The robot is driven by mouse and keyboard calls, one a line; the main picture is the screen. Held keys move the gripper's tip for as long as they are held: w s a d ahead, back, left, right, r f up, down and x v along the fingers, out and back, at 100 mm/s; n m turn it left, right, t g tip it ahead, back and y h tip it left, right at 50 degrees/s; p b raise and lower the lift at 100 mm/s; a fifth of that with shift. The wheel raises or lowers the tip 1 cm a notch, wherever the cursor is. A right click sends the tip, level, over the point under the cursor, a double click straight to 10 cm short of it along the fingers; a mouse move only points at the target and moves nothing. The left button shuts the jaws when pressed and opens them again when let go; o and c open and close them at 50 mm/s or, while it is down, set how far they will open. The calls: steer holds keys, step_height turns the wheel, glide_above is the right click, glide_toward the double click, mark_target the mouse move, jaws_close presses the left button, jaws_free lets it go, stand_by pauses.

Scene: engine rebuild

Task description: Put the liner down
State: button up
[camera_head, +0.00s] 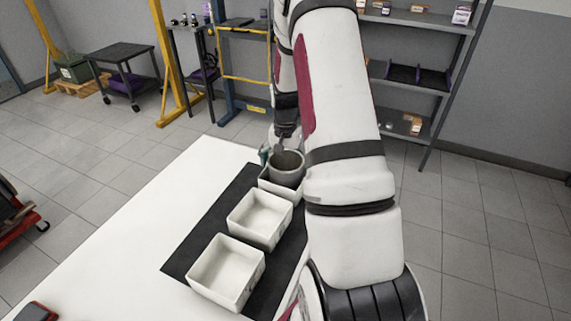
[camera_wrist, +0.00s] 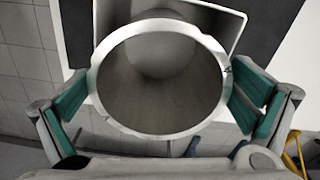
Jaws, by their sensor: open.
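The liner (camera_head: 287,161) is a grey hollow cylinder. In the head view it stands at the far white bin (camera_head: 266,184), its upper part above the bin's rim. In the wrist view I look down into the liner (camera_wrist: 104,84), whose round rim fills the middle. The white bin (camera_wrist: 232,17) shows behind it. My gripper (camera_wrist: 160,112) is open, with its green-padded fingers on either side of the liner and gaps visible beside the rim. In the head view my gripper (camera_head: 268,152) is largely hidden behind the liner and my arm. The liner's lower end is hidden.
Two more empty white bins, a middle one (camera_head: 235,218) and a near one (camera_head: 205,283), stand in a row on a black mat (camera_head: 181,262). Grey shelves (camera_head: 425,25) stand behind my arm.

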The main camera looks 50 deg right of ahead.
step_height(320, 180, up, 12)
steer(key=b, duration=0.1)
steer(key=a+r+n, duration=0.2)
steer(key=a+r, duration=0.5)
steer(key=a, duration=0.1)
steer(key=s+a+r+n+t, duration=0.2)
steer(key=s+a+r+n, duration=0.15)
steer(key=a+r, duration=0.5)
steer(key=s+a+r+n+t, duration=0.1)
steer(key=s+a+n, duration=0.5)
steer(key=s+a, duration=0.8)
steer(key=shift+s+a+r+n+t, duration=0.2)
steer(key=shift+s+n+t, duration=0.2)
steer(key=shift+t, duration=0.5)
